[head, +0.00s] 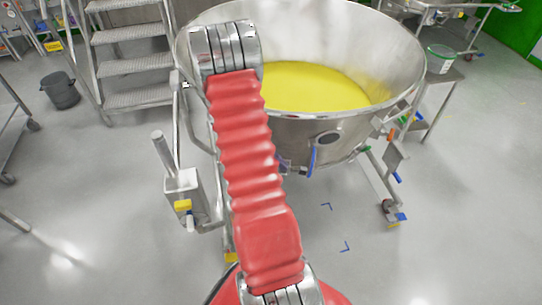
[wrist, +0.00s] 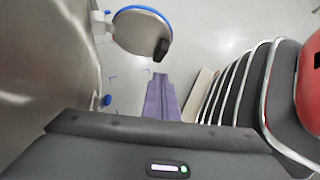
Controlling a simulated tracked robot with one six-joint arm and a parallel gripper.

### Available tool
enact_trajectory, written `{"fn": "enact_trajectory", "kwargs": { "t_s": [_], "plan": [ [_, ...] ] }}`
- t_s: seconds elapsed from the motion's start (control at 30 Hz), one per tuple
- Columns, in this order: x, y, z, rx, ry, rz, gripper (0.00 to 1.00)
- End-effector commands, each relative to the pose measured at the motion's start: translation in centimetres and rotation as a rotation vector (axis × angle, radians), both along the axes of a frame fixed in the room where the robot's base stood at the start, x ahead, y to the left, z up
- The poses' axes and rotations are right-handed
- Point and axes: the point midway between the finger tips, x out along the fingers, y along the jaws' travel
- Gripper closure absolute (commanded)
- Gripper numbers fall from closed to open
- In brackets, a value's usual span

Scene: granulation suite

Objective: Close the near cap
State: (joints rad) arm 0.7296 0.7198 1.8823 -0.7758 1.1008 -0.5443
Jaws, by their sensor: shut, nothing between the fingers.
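The near cap (wrist: 138,32) is a round grey disc with a blue rim in the wrist view. It stands out from the steel bowl wall, swung open on a bracket (wrist: 98,22) at its left. A dark knob (wrist: 161,49) sits on its lower right edge. In the head view the cap (head: 312,160) shows nearly edge-on as a blue strip below the oval port (head: 327,138). My gripper (wrist: 158,75) has its purple fingers together and empty, with the tips just below the knob and apparently apart from it. My red arm hides most of the gripper in the head view.
The large steel bowl (head: 400,90) holds yellow powder (head: 320,86) and stands on a wheeled frame. Its wall (wrist: 45,60) fills the left of the wrist view. Steps (head: 135,65) stand behind left. The floor at right front is clear.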

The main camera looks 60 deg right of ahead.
Motion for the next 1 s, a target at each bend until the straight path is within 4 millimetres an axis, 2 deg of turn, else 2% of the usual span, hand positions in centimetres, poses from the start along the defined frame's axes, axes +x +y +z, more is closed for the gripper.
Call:
{"fn": "enact_trajectory", "kwargs": {
  "t_s": [0.1, 0.3, 1.0],
  "plan": [
    [-1.7, -0.7, 0.0, -0.001, -0.001, -0.003, 1.00],
    [-3.1, -1.3, -0.1, -0.002, -0.002, -0.001, 1.00],
    [-3.9, -1.5, -0.2, -0.007, 0.005, 0.016, 1.00]
  ]
}}
